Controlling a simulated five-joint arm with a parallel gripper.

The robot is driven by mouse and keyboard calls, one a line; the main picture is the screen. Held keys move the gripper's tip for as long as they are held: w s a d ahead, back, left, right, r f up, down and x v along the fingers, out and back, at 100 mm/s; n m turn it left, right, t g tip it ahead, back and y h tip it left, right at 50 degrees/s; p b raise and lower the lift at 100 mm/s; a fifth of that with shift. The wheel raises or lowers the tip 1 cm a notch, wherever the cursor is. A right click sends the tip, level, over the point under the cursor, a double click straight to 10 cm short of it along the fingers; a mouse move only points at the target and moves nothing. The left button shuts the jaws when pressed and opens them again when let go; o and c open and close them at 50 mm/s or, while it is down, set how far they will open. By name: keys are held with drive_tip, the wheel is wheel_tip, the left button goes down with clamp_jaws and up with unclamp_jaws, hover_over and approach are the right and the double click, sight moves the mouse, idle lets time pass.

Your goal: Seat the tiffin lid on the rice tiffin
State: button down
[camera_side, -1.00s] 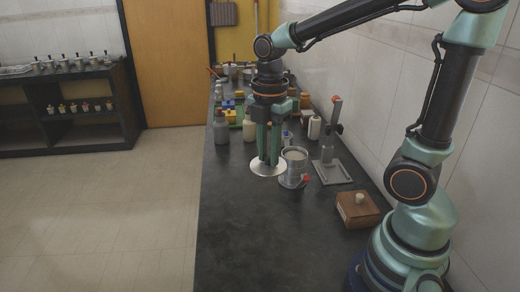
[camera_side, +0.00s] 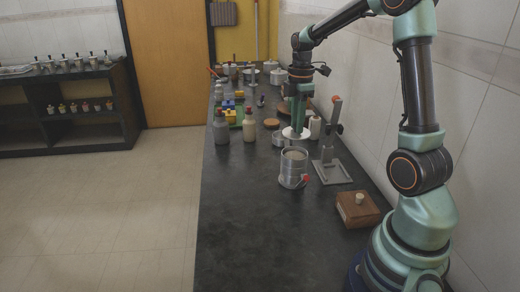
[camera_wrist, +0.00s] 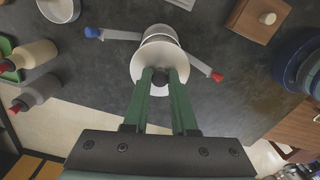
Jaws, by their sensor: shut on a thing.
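My gripper (camera_side: 298,116) is shut on the knob of the pale tiffin lid (camera_side: 296,133). In the wrist view the round lid (camera_wrist: 146,59) hangs at my green fingertips (camera_wrist: 161,76), roughly level. The rice tiffin (camera_side: 293,174) is a steel canister standing upright on the dark bench, with pale contents at its open top and a red-tipped latch. In the side view the lid shows above and apart from the tiffin's rim. In the wrist view the lid partly covers the tiffin (camera_wrist: 160,31), whose blue and red latch tips stick out on both sides. The lid's exact height is unclear.
A grey stand (camera_side: 331,168) with an upright post is close to the tiffin's right. A wooden box (camera_side: 358,208) with a pale knob sits nearer the arm base. Bottles (camera_side: 249,127) and a small steel canister (camera_side: 278,138) stand farther back. The bench's front left is clear.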

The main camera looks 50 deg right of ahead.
drive_tip(key=shift+f, duration=2.65)
drive_tip(key=shift+f, duration=0.6)
drive_tip(key=shift+c, duration=1.6)
unclamp_jaws()
drive_tip(key=shift+r, duration=0.2)
drive_tip(key=shift+r, duration=2.8)
